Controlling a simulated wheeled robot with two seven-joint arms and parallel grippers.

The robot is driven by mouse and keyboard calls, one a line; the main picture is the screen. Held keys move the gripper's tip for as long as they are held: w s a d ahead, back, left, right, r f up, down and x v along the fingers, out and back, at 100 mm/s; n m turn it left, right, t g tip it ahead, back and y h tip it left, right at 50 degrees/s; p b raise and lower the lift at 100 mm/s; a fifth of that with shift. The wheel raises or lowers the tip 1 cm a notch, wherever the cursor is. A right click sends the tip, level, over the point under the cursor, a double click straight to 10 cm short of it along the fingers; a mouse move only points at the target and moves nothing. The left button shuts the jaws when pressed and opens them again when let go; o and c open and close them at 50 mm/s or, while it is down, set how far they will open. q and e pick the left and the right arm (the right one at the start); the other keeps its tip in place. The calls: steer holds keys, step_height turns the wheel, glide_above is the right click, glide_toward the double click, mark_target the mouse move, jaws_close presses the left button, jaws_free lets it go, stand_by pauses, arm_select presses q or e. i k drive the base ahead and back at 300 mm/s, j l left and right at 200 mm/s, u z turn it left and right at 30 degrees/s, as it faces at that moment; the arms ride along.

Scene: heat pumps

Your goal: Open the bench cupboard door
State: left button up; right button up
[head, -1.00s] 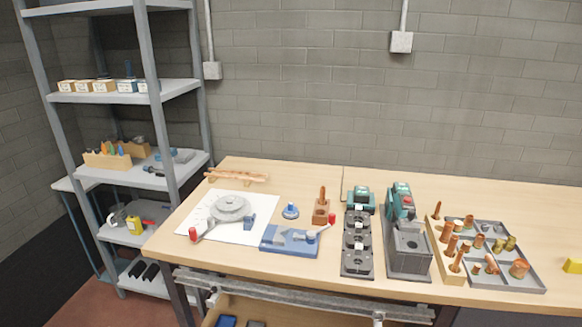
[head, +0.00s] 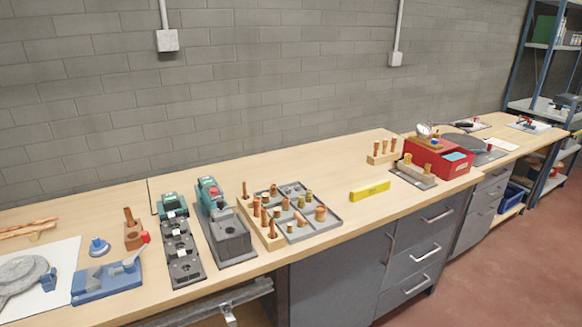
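The bench cupboard door (head: 335,275) is a dark grey panel under the wooden bench top. It looks shut, flush with the bench front. A thin upright handle (head: 389,249) shows near its right edge. Neither of my grippers is in the head view, so their state does not show.
Grey drawers (head: 420,255) with bar handles stand right of the door. The bench top (head: 330,172) bears a compartment tray (head: 338,222), a yellow block (head: 369,190) and a red box (head: 440,158). A metal rail (head: 215,303) runs below the bench at left. The reddish floor (head: 500,270) at right is clear.

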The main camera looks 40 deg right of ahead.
mark_target(340, 285)
steer(key=z, duration=1.65)
